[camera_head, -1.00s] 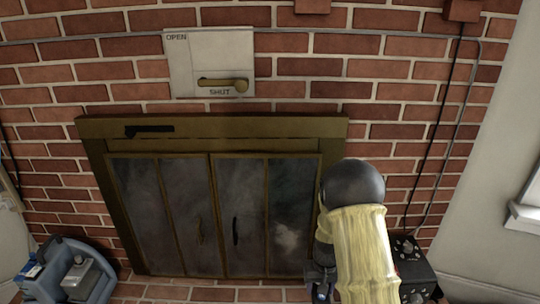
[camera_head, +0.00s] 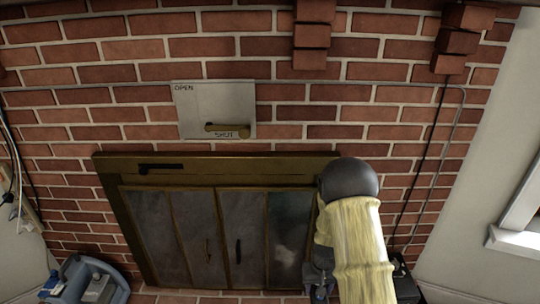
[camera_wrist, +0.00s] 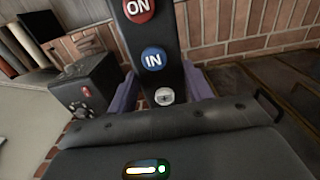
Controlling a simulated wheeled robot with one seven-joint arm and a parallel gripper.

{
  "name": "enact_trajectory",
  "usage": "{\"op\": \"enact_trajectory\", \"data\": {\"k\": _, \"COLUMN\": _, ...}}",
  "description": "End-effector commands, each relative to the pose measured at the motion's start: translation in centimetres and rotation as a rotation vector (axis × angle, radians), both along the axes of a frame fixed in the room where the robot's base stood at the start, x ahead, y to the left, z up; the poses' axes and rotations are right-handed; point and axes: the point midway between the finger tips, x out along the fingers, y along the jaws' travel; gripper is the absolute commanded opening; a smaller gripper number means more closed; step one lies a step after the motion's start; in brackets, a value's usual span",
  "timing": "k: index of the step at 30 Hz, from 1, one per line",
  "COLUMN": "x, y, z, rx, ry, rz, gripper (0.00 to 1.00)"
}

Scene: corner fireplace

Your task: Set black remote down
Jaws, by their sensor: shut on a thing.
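The black remote (camera_wrist: 168,35) stands out in front of my wrist camera, with a red ON button, a blue IN button and a small silver button. My gripper (camera_wrist: 163,92) is shut on it, with a purple finger on each side. The remote's far end is cut off by the top of the wrist view. In the head view, my arm hides most of the gripper near the bottom edge, and I cannot make out the remote there.
A fireplace with glass doors (camera_head: 205,235) stands in the brick wall. A black box (camera_wrist: 82,92) with knobs sits on the brick floor, partly behind my arm in the head view (camera_head: 405,287). A blue-grey caddy (camera_head: 88,282) stands at lower left. A window (camera_head: 520,225) is at right.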

Motion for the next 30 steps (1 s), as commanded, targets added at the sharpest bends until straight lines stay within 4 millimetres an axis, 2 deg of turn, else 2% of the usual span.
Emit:
{"op": "enact_trajectory", "data": {"k": 1, "x": -0.1, "y": 0.0, "z": 1.6, "rx": 0.000, "ry": 0.001, "rz": -0.001, "gripper": 0.20}}
{"op": "enact_trajectory", "data": {"k": 16, "x": -0.8, "y": -0.1, "z": 8.0, "rx": -0.001, "ry": 0.002, "rz": -0.001, "gripper": 0.20}}
{"op": "enact_trajectory", "data": {"k": 21, "x": -0.9, "y": 0.0, "z": 9.0, "rx": -0.001, "ry": 0.001, "rz": -0.001, "gripper": 0.20}}
{"op": "enact_trajectory", "data": {"k": 30, "x": -0.9, "y": 0.0, "z": 8.9, "rx": -0.002, "ry": 0.000, "rz": -0.001, "gripper": 0.20}}
